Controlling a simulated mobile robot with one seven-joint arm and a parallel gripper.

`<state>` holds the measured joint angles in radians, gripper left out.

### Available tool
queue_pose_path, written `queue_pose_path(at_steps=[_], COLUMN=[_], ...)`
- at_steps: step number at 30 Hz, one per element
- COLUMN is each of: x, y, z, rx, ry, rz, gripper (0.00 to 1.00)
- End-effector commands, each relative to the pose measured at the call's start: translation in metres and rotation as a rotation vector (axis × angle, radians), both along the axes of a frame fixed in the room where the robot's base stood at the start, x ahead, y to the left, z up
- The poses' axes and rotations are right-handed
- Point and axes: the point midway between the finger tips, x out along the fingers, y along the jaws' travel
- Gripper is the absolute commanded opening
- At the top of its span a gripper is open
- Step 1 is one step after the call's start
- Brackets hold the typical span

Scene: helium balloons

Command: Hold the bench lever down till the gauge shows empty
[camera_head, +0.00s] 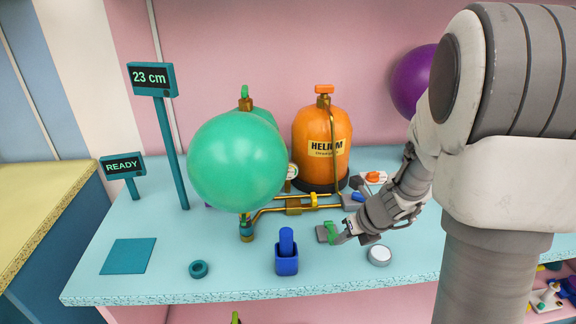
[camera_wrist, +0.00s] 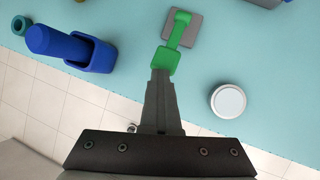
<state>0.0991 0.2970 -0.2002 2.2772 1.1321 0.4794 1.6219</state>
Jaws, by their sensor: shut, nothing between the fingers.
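The bench lever is green on a grey base (camera_head: 322,233), near the front of the bench. In the wrist view the lever's wide green end (camera_wrist: 165,60) points towards me. My gripper (camera_head: 343,239) is shut and empty. Its fingertips (camera_wrist: 161,76) are at the lever's wide end; whether they press it is hard to tell. A small round gauge (camera_head: 292,171) shows beside the orange helium tank (camera_head: 322,147), partly behind the green balloon (camera_head: 237,160). Its reading is too small to make out. The balloon sits inflated above the brass nozzle.
A blue holder (camera_head: 287,264) with a blue peg stands left of the lever. A white round button (camera_head: 379,255) is to its right. A teal ring (camera_head: 199,269) and mat (camera_head: 128,256) lie at the left. Signs read "23 cm" (camera_head: 150,78) and "READY" (camera_head: 122,167).

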Motion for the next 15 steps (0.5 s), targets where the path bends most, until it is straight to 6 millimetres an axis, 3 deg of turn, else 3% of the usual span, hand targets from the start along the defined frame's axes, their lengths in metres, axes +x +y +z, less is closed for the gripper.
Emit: queue_pose_path(at_steps=[1,6,15], x=[0.007,0.018,0.02], y=[0.0,0.0,0.0], z=[0.017,0.035,0.033], rx=[-0.001,-0.002,-0.001], ry=[-0.007,-0.008,-0.006], rz=[0.001,0.0,-0.001], gripper=[0.0,0.0,0.0])
